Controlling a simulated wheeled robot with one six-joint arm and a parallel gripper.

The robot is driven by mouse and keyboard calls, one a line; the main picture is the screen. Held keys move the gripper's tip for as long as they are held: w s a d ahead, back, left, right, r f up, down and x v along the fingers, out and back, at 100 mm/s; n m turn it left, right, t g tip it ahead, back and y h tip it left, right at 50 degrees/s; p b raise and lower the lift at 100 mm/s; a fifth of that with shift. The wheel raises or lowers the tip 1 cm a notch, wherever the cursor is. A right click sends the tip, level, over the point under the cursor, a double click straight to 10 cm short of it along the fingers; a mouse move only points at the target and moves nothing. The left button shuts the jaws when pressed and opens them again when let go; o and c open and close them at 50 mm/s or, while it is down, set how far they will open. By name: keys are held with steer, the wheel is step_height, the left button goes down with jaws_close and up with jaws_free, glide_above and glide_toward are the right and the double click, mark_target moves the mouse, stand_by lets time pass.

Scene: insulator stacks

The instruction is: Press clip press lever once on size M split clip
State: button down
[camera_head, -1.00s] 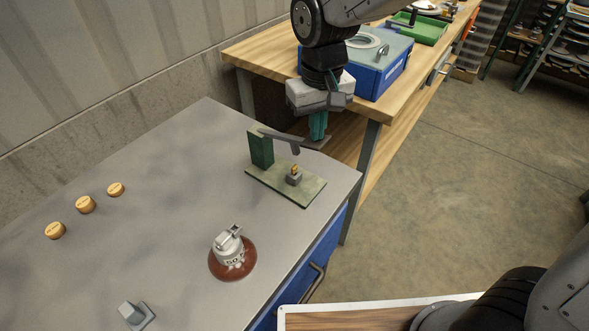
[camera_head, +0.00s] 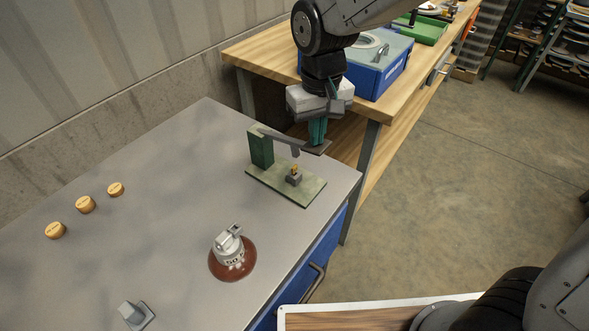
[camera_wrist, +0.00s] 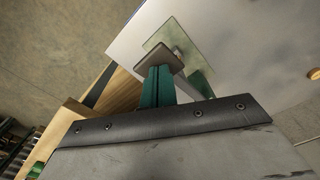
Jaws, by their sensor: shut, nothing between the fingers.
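The clip press stands on the grey table's right part, with a green base plate (camera_head: 305,190) and a green post (camera_head: 261,148). Its dark lever (camera_head: 280,138) slopes from the post toward a flat end pad (camera_head: 318,147). A small gold split clip (camera_head: 294,168) sits on the grey block (camera_head: 294,178) below the lever; its size marking is too small to read. My gripper (camera_head: 317,140) is shut and empty, pointing down, its teal fingertips at the pad. In the wrist view the pad (camera_wrist: 166,57) shows at the fingertips; I cannot tell whether they touch.
A grey-topped insulator on a brown disc (camera_head: 240,262) stands in front of the press. Three round yellow pieces (camera_head: 85,204) lie at the left, and a grey block (camera_head: 131,313) at the front. A wooden bench (camera_head: 245,53) with a blue box (camera_head: 385,75) stands behind.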

steer(key=shift+f, duration=0.2)
steer(key=shift+s+d+f, duration=0.1)
steer(key=shift+d+f, duration=0.05)
steer(key=shift+f, duration=0.45)
steer(key=shift+s+d+f, duration=0.1)
steer(key=shift+f, duration=0.3)
stand_by(0.3)
